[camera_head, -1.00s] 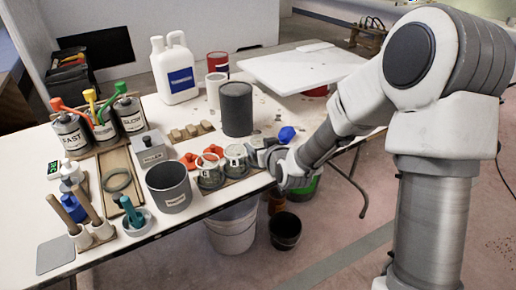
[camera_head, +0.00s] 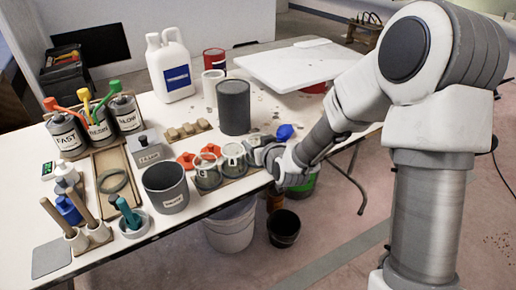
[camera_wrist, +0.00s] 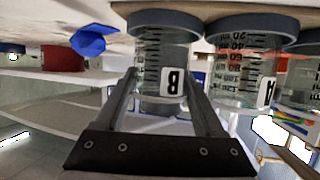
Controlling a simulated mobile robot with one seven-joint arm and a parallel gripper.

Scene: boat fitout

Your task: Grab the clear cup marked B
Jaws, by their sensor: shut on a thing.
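The clear cup marked B (camera_wrist: 172,80) is between the two fingers of my gripper (camera_wrist: 162,72) in the wrist view, which shows it upside down. It has dark measuring marks and a white label with a black B. My gripper is shut on it, one finger on each side. Another clear cup, marked A (camera_wrist: 240,70), is close beside it, with a third clear cup partly cut off at the right edge. In the head view my gripper (camera_head: 258,153) is at the table's front edge, at the right end of the cup row; it largely hides cup B there.
Clear cups (camera_head: 207,172) stand to the left of my gripper. A dark grey cylinder (camera_head: 233,107) stands behind, and a blue object (camera_head: 285,132) is close at the right. A grey pot (camera_head: 166,188) stands further left. Buckets (camera_head: 230,225) are on the floor below the edge.

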